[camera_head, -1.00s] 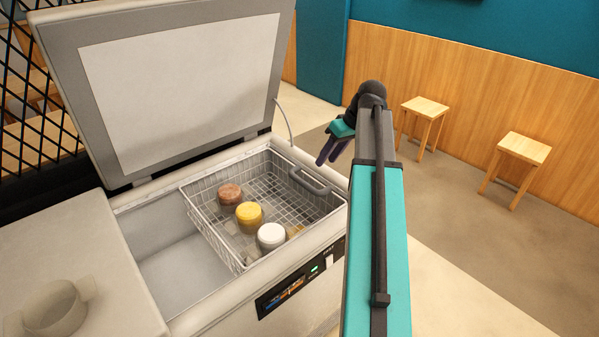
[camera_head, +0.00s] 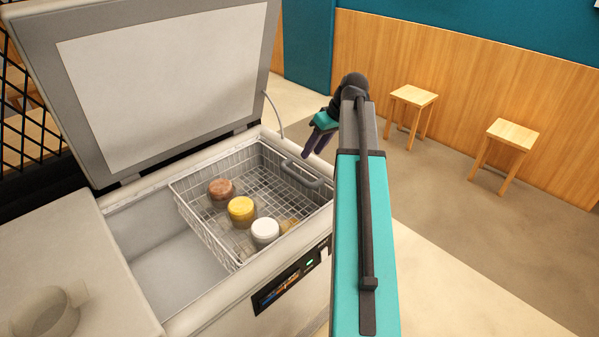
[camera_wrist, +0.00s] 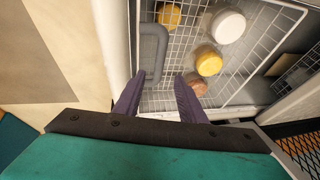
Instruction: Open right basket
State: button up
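The right basket (camera_head: 195,228) is a white wire basket at the right side of an open chest freezer. Its grey handle (camera_head: 303,172) is at the basket's right side; the handle also shows in the wrist view (camera_wrist: 162,32). My gripper (camera_head: 308,156) is just beyond the handle in the head view, above the freezer's right edge. In the wrist view my gripper (camera_wrist: 159,80) has its two dark fingers apart, with the handle's near end lined up between the tips. Contact is not visible, and the depth between them is unclear.
Brown (camera_head: 221,192), yellow (camera_head: 241,211) and white (camera_head: 265,231) round containers sit in the basket. The freezer lid (camera_head: 165,80) stands raised behind. An empty freezer space (camera_head: 175,275) lies left of the basket. Two wooden stools (camera_head: 413,97) (camera_head: 513,133) stand on the floor at right.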

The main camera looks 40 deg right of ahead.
jog(key=p+x, duration=0.1)
jog(key=x, duration=1.1)
grip_shut()
dwell(0.3)
